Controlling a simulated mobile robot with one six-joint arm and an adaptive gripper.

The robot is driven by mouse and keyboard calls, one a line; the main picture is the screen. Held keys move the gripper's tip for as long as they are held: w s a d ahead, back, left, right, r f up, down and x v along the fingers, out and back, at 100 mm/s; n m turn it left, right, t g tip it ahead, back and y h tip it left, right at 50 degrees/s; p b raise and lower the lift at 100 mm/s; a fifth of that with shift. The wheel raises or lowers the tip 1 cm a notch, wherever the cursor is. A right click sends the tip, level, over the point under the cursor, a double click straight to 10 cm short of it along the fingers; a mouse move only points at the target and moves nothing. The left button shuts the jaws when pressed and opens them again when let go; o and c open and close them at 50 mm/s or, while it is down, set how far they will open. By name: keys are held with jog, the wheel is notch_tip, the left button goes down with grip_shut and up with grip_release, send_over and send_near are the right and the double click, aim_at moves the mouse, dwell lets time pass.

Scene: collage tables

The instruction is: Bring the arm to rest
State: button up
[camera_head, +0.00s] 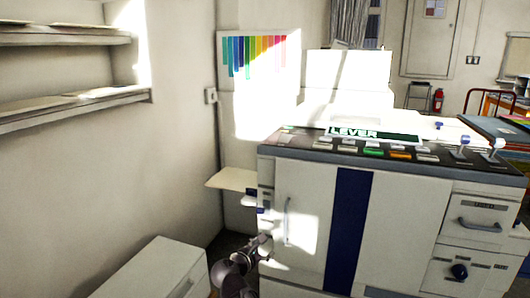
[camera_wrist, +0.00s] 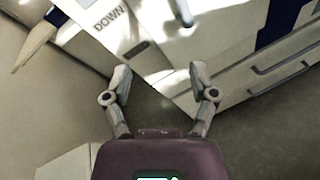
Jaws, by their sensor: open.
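My gripper (camera_wrist: 160,80) is open and empty in the wrist view, its two fingers spread apart. Beyond the fingers are the pale front of a large machine and the dark floor. In the head view my arm shows low in the middle, in front of the lower left of the large white machine (camera_head: 305,195). The fingertips cannot be made out there.
The machine carries a row of buttons and a "LEVER" label (camera_head: 360,134) on top. A pale tray (camera_head: 232,179) juts from its left side. A white cabinet (camera_head: 155,268) stands at lower left. Wall shelves (camera_head: 65,108) are at left. A "DOWN" label (camera_wrist: 109,19) shows in the wrist view.

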jog(key=s+d+f+m+g+p, duration=0.1)
jog(key=s+d+f+m+g, duration=0.15)
jog(key=d+m, duration=0.3)
jog(key=s+d+f+m+g, duration=0.2)
jog(key=d+f+m+g, duration=0.25)
jog(key=d, duration=0.25)
jog(key=s+d+f+m+g+y+p, duration=0.1)
jog(key=s+d+f+m+g+y, duration=0.2)
jog(key=s+m, duration=0.35)
jog(key=s+d+f+m+g+y+p, duration=0.1)
jog(key=s+d+m+g+y, duration=0.15)
jog(key=s+m+y, duration=0.4)
notch_tip(320, 180, up, 38)
jog(key=w+m+h+p, duration=0.1)
jog(key=p, duration=3.6)
jog(key=shift+w+a+f+m, duration=0.15)
jog(key=shift+w+a+m, duration=0.1)
jog(key=shift+m, duration=0.15)
jog(key=shift+h, duration=0.25)
